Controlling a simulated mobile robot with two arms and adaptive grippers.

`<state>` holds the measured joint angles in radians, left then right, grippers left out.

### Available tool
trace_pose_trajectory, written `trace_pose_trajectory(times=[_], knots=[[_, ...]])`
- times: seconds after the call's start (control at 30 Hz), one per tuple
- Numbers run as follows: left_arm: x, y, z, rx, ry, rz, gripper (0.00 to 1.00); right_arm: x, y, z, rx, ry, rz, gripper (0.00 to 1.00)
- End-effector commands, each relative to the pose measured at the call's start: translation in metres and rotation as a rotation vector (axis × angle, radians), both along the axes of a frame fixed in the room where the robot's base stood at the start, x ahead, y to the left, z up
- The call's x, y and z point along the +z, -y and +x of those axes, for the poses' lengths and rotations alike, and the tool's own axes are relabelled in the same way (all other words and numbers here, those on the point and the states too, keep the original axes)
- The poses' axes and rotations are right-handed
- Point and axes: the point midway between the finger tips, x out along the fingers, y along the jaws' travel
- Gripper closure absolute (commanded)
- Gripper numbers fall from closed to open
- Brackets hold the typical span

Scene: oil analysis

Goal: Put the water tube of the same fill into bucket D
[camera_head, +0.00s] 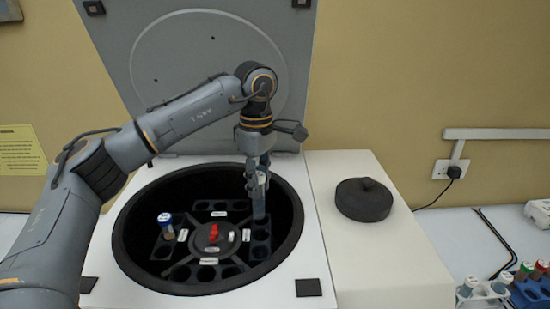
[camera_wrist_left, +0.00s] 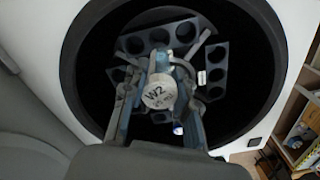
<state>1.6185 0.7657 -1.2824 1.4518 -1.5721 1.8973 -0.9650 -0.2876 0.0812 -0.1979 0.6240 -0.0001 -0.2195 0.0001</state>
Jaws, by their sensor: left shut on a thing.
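My left gripper (camera_head: 258,178) is shut on a tube (camera_head: 259,205) and holds it upright over the right side of the centrifuge rotor. The tube's white cap reads W2 in the left wrist view (camera_wrist_left: 158,93). Its lower end is at the right-hand bucket (camera_head: 260,252); I cannot tell whether it is inside a hole. Another tube (camera_head: 166,228) with a blue and white cap stands in the left-hand bucket. The buckets' small white labels are too small to read, so I cannot tell which is D. My right gripper is out of view.
The centrifuge's round black bowl (camera_head: 126,225) is open, its lid (camera_head: 205,45) raised behind the arm. A red knob (camera_head: 213,232) marks the rotor's centre. A black round cover (camera_head: 363,199) lies on the right deck.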

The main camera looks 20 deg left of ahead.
Motion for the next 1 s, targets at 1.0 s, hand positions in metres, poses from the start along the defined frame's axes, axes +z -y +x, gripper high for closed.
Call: trace_pose_trajectory(times=[1.0], knots=[[-0.078,-0.001,-0.002,0.051,0.000,-0.001,0.95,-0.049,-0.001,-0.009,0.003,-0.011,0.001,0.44]])
